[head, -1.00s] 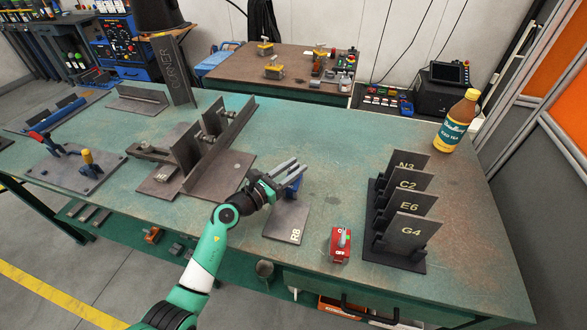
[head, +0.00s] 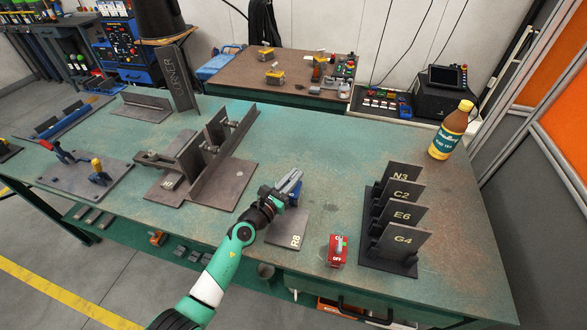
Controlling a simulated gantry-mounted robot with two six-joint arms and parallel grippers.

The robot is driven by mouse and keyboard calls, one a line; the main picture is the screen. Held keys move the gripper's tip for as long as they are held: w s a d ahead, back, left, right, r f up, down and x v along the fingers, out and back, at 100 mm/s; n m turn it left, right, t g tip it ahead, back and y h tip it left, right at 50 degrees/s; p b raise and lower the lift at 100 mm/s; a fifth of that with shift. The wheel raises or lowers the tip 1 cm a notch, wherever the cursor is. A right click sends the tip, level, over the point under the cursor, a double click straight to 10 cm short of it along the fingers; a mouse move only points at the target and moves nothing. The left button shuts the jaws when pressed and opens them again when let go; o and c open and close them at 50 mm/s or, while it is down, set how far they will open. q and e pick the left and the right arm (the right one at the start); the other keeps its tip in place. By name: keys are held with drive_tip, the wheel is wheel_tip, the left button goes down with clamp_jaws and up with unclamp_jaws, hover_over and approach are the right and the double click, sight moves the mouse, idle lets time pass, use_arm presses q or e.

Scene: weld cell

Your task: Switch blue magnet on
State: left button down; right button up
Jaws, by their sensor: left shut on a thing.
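The blue magnet (head: 297,196) shows as a small blue patch on the steel plate marked R8 (head: 288,228). It is mostly hidden by my left gripper (head: 293,180), which reaches in from the lower left. The left gripper is shut on the blue magnet, with its grey fingers over the upper part of the plate. The magnet's switch is hidden, so its on or off position cannot be told. My right gripper is not in view.
A red magnet (head: 338,251) marked OFF stands right of the plate. A rack (head: 388,262) of plates N3, C2, E6 and G4 is farther right, with a bottle (head: 449,135) behind. A steel fixture (head: 222,180) stands left. Bare tabletop lies beyond the gripper.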

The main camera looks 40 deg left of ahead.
use_arm(q)
drive_tip(key=n+y+p, duration=0.2)
drive_tip(key=y+p, duration=0.1)
drive_tip(key=shift+d+r+g, duration=0.15)
drive_tip(key=shift+r+g, duration=0.15)
drive_tip(key=shift+g, duration=0.1)
drive_tip(key=shift+f+n+g+y+p, duration=0.2)
drive_tip(key=shift+n+g+y+p, duration=0.45)
drive_tip(key=shift+y, duration=0.65)
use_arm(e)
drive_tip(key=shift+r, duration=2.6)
use_arm(q)
drive_tip(key=shift+n, duration=0.25)
drive_tip(key=c, duration=0.9)
unclamp_jaws()
